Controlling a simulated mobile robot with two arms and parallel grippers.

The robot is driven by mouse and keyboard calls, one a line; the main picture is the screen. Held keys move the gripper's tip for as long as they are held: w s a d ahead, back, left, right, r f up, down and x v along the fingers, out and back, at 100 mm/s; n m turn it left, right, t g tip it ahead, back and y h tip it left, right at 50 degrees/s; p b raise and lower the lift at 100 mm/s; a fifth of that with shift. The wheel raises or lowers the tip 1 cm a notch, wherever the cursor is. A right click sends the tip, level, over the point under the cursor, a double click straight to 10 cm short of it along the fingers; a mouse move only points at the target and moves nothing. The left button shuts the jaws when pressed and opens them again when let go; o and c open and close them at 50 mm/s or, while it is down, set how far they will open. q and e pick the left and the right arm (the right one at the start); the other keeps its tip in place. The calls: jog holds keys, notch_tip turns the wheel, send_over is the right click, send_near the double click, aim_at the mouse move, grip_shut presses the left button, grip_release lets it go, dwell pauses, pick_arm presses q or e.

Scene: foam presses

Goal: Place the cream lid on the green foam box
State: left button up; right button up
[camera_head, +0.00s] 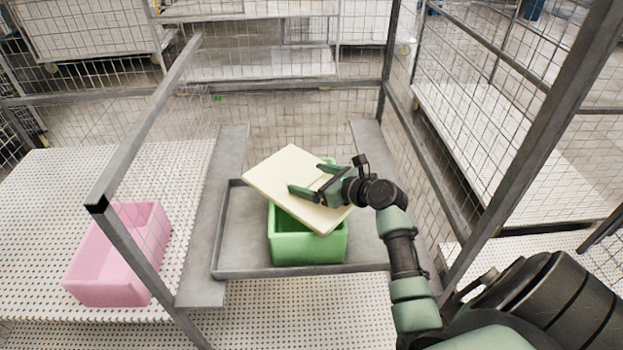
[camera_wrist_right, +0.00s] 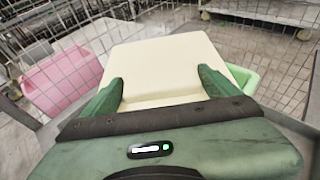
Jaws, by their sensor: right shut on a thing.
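The cream lid (camera_head: 292,183) is a flat rectangular slab, held tilted and turned over the green foam box (camera_head: 308,248). My right gripper (camera_head: 308,182) is shut on the lid from its right side. In the right wrist view the lid (camera_wrist_right: 170,65) lies between the two green fingers (camera_wrist_right: 160,88). The box stands upright on a grey metal tray (camera_head: 228,235), its front wall and part of its open inside showing. The lid hides much of the box's opening, and I cannot tell whether they touch. A green box corner (camera_wrist_right: 243,78) shows at the right in the wrist view. My left gripper is not in view.
A pink open foam box (camera_head: 118,258) stands on the perforated white table at the left. Grey frame posts (camera_head: 150,120) and wire mesh walls surround the tray. My right arm comes in from the right.

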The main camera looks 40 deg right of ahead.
jog(key=shift+f, duration=0.1)
jog(key=o, duration=1.1)
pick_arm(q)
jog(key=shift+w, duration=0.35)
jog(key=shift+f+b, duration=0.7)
pick_arm(e)
jog(key=v, duration=1.2)
